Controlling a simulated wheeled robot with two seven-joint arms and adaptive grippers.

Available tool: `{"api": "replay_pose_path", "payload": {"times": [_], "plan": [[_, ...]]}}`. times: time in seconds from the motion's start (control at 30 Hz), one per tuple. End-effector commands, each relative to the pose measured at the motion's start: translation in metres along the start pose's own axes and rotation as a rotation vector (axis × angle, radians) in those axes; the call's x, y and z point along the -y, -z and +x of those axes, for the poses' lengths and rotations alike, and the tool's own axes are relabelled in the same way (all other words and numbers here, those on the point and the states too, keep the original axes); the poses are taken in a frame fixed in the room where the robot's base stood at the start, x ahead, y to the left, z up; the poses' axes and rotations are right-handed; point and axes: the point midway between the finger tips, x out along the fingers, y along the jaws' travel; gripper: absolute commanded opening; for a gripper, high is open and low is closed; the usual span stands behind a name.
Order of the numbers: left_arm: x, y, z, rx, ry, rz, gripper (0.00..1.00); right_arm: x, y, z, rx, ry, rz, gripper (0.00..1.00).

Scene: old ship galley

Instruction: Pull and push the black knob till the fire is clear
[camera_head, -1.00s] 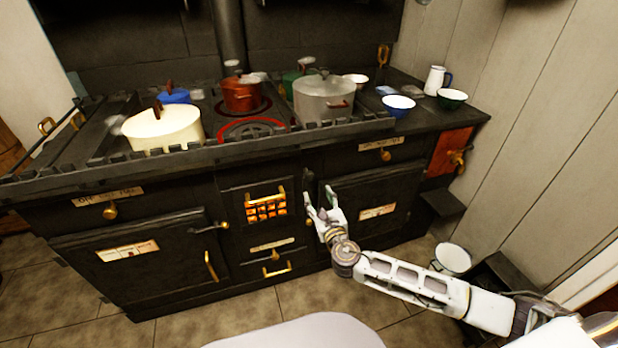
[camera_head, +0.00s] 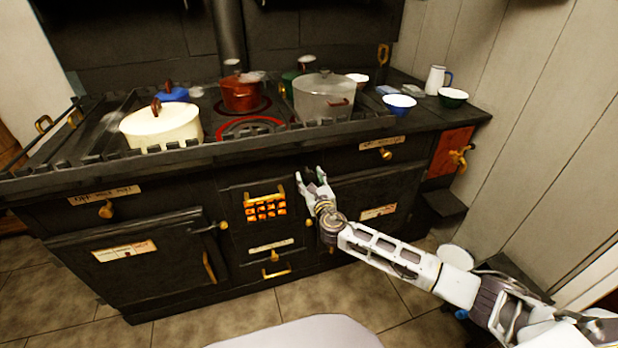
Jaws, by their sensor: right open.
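The black stove has a small fire door with a glowing orange grate (camera_head: 265,210) in the middle of its front. My right gripper (camera_head: 309,175) is just right of the grate, at the strip between it and the right oven door (camera_head: 385,190). Its fingers are open and point up and away toward the stove front. A dark shape, likely the black knob, shows between the fingers; it is hard to make out against the black stove, and I cannot tell whether the fingers touch it. My left gripper is not in view.
Pots stand on the stove top: a cream pot (camera_head: 162,127), a red pot (camera_head: 241,95) and a grey pot (camera_head: 323,98). Bowls and a white jug (camera_head: 435,80) are at the right. A white bucket (camera_head: 456,257) stands on the floor behind my right arm.

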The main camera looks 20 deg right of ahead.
Motion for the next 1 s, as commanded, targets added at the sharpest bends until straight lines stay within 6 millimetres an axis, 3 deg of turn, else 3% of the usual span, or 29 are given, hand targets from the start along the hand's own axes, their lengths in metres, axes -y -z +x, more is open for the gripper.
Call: {"api": "replay_pose_path", "payload": {"times": [0.23, 0.67, 1.0], "plan": [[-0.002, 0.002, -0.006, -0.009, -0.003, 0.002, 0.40, 0.000, 0.000, 0.017, 0.000, 0.001, 0.000, 0.53], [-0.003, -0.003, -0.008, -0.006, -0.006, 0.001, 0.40, 0.000, 0.000, 0.021, 0.000, 0.000, 0.000, 0.53], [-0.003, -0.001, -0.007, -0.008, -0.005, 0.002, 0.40, 0.000, 0.000, 0.021, 0.000, 0.000, 0.000, 0.09]]}}
